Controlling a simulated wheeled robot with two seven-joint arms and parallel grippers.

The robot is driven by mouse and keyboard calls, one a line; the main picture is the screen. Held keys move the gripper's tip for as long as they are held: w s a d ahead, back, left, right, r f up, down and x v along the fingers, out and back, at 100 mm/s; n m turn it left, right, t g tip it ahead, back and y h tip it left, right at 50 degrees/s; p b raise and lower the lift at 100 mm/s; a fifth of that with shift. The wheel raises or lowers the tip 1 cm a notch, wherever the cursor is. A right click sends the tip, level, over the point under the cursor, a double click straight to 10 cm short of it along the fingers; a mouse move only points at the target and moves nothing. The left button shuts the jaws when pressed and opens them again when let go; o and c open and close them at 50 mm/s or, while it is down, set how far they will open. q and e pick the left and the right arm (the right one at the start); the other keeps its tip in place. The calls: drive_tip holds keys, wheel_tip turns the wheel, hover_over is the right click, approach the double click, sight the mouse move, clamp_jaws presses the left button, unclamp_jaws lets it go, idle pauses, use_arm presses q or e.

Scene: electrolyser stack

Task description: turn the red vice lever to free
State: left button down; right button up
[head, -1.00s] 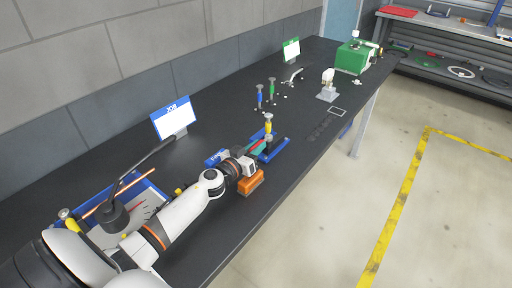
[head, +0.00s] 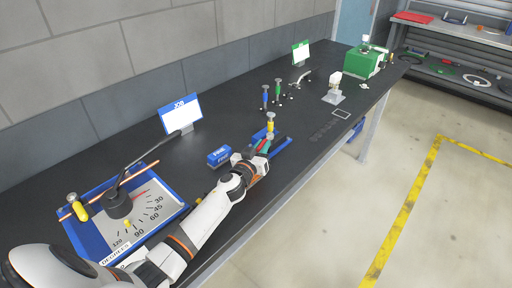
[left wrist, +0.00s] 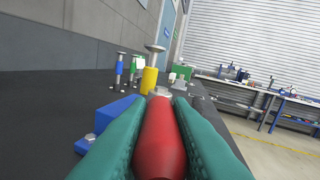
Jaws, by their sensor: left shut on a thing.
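The red vice lever (left wrist: 160,140) fills the lower middle of the left wrist view and points away from me. The teal fingers of my left gripper (left wrist: 160,125) lie along both its sides, shut on it. In the head view my left gripper (head: 262,148) is at the near end of the blue vice base (head: 284,146), and mostly hides the lever. Part of the blue vice (left wrist: 104,118) shows left of the fingers in the left wrist view. My right gripper is in neither view.
A yellow-handled tool (head: 270,124) stands upright just beyond my gripper. A blue block marked FINE (head: 218,156) lies left of my forearm. A blue-rimmed angle-scale tray (head: 90,235) is at the near left. Blue and green tools (head: 278,91) stand further back.

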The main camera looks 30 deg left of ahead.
use_arm(q)
drive_tip(key=shift+w+d+n+y+b, duration=0.1)
drive_tip(key=shift+d+n+y+b, duration=0.15)
drive_tip(key=shift+y, duration=0.25)
drive_tip(key=shift+d+n+y+b, duration=0.1)
drive_tip(key=shift+n+y+b, duration=0.2)
drive_tip(key=shift+y, duration=0.2)
drive_tip(key=shift+r, duration=0.1)
drive_tip(key=c, duration=1.3)
unclamp_jaws()
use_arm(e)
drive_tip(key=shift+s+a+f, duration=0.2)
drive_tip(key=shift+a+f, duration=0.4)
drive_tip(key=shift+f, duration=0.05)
use_arm(q)
drive_tip(key=shift+s+d, duration=0.1)
drive_tip(key=shift+s, duration=0.4)
drive_tip(key=s, duration=0.3)
drive_tip(key=s+d+b, duration=0.1)
drive_tip(key=s, duration=0.2)
drive_tip(key=s+d, duration=0.1)
drive_tip(key=s, duration=0.3)
drive_tip(key=shift+s, duration=0.4)
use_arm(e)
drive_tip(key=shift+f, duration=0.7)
